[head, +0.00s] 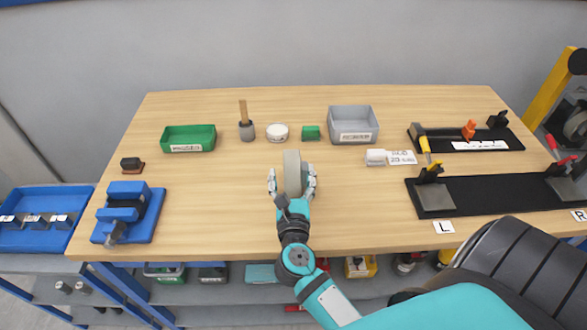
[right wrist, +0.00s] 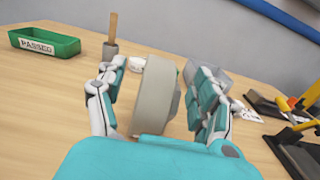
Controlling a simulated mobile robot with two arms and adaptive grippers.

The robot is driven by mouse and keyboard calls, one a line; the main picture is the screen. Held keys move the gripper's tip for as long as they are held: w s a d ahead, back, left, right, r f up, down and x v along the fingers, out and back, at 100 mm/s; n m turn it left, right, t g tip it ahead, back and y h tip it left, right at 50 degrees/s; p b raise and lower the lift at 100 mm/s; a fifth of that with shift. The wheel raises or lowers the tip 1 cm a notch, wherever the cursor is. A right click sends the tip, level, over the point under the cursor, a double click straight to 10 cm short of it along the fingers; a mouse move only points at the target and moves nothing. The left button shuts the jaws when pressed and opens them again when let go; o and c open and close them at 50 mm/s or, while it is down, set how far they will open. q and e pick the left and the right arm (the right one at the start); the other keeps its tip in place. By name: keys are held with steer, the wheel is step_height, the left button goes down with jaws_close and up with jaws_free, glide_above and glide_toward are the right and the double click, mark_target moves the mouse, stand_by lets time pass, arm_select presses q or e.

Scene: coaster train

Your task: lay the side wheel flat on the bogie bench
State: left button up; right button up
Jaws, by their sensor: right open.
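The side wheel (head: 292,172) is a thick beige-grey disc standing upright on its rim on the wooden bench (head: 230,205). In the right wrist view the wheel (right wrist: 157,95) shows nearly edge-on, with a darker hub on its right face. My right gripper (head: 292,183) is open, with one finger on each side of the wheel. In the right wrist view a gap shows between the left finger and the wheel; the right fingers (right wrist: 208,105) are close to the hub, and I cannot tell if they touch. My left gripper is not in view.
Behind the wheel stand a green tray (head: 189,139), a brush in a pot (head: 246,130), a white round tub (head: 277,132) and a grey bin (head: 353,125). A blue vise (head: 128,212) is at left; black clamp fixtures (head: 490,197) are at right. Bench wood beside the gripper is clear.

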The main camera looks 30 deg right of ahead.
mark_target(292, 162)
steer(key=shift+w+d, duration=0.35)
steer(key=shift+w, duration=0.3)
steer(key=shift+w+d, duration=0.15)
steer(key=shift+w, duration=0.05)
steer(key=p+x, duration=0.1)
steer(key=x, duration=0.1)
steer(key=p+x, duration=0.1)
steer(key=x, duration=0.1)
steer(key=shift+w+d+f, duration=0.1)
steer(key=shift+d+f, duration=0.15)
steer(key=shift+d, duration=0.1)
steer(key=shift+w+f, duration=0.1)
steer(key=shift+w, duration=0.05)
steer(key=c, duration=0.4)
jaws_close()
arm_select(q)
steer(key=shift+s+d+r, duration=0.25)
steer(key=shift+s+r, duration=0.05)
steer(key=shift+r, duration=0.35)
steer(key=shift+s+d+r, duration=0.2)
steer(key=shift+s+r, duration=0.1)
steer(key=shift+r, duration=0.3)
arm_select(e)
steer(key=shift+w+r, duration=0.1)
steer(key=shift+r, duration=0.25)
